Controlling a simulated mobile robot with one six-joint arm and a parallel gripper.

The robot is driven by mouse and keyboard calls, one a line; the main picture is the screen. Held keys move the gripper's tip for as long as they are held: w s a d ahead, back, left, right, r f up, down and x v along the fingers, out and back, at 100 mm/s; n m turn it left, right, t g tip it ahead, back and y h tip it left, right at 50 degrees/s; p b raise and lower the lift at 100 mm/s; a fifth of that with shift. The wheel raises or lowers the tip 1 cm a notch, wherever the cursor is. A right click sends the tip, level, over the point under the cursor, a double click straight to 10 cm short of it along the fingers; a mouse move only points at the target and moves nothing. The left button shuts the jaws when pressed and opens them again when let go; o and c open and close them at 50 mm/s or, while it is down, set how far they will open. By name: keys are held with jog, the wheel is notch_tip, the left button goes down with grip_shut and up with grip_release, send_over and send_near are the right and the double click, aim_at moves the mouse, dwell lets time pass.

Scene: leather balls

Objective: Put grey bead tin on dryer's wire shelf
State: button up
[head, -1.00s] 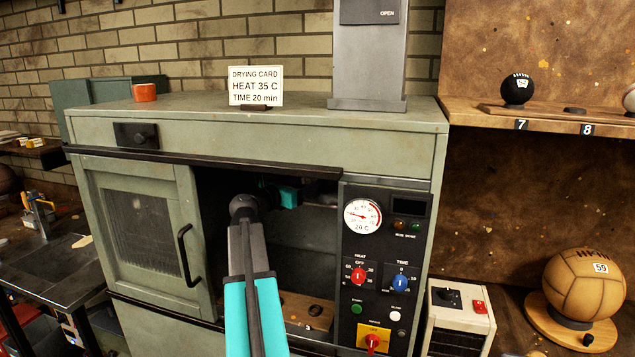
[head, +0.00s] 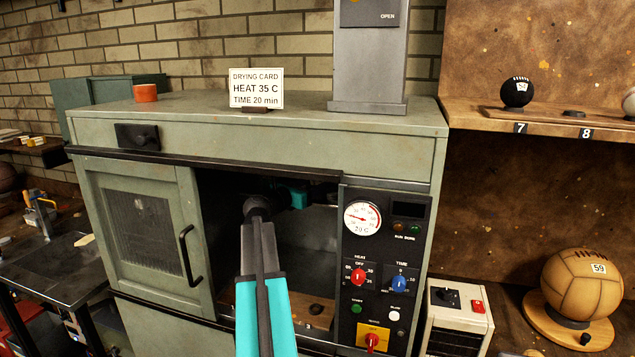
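The dryer (head: 255,130) is a grey-green cabinet with its sliding door (head: 140,235) at the left, leaving the chamber open. My arm reaches into this dark opening. The teal and dark end of my gripper (head: 318,198) is high inside, close to the control panel side. Its fingers are in shadow and partly behind the panel edge, so I cannot tell whether they are open or shut. I cannot make out the grey bead tin in this view. The wire shelf cannot be told apart clearly in the dark chamber.
The control panel (head: 380,270) borders the opening on the right; its dial reads near 20 C. A wooden board (head: 300,305) with a dark knob lies low in the opening. A drying card (head: 256,88) and an orange cup (head: 146,93) stand on top.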

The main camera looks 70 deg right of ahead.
jog(key=shift+f, duration=0.1)
jog(key=o, duration=1.2)
jog(key=shift+o, duration=0.2)
jog(key=b+v, duration=0.2)
jog(key=v, duration=1)
jog(key=shift+b, duration=0.4)
